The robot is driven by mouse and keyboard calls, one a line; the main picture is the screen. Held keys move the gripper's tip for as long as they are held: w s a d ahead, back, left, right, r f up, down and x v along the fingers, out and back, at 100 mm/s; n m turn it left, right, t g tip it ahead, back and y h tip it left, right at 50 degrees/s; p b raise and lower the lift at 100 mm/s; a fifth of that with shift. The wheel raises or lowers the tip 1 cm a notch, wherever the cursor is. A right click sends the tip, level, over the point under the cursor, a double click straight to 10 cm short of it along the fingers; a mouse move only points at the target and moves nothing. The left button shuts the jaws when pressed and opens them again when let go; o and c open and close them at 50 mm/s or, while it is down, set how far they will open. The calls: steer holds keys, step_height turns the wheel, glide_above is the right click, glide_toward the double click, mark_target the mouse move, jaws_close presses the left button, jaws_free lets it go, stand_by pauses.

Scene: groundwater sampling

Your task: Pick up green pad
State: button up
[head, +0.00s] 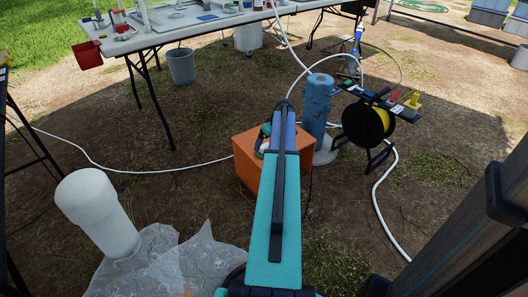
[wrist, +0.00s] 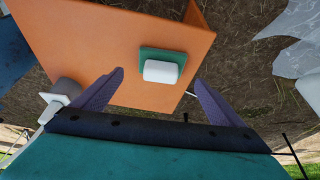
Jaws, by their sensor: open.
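In the wrist view, the green pad (wrist: 163,52) lies on an orange box (wrist: 90,30), near its edge. A white rounded block sits against the pad and covers part of it. My gripper (wrist: 158,77) is open, with its two purple fingers on either side of the pad and white block. Nothing is held between the fingers, and I cannot tell their exact height above the box. In the head view, my arm reaches over the orange box (head: 246,170). A small green patch and something white show beside the arm, and my fingers are hidden.
A grey-and-white fitting (wrist: 62,96) is by my left finger in the wrist view.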

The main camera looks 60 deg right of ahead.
mark_target(265, 146)
steer(key=shift+f, duration=0.1)
steer(key=shift+b+x, duration=1.4)
steer(key=shift+x, duration=1.15)
steer(key=c, duration=1.1)
steer(key=shift+r, duration=0.25)
steer(key=shift+c, duration=0.2)
steer(key=shift+r+p, duration=1)
steer(key=shift+r, duration=0.45)
steer(key=shift+a+r, duration=0.15)
steer(key=shift+r, duration=0.2)
steer(key=s+a+p, duration=0.4)
steer(key=s+a, duration=0.6)
steer(key=a, duration=0.1)
steer(key=shift+s+a+r, duration=0.25)
steer(key=shift+a+r, duration=0.15)
steer(key=shift+r, duration=0.1)
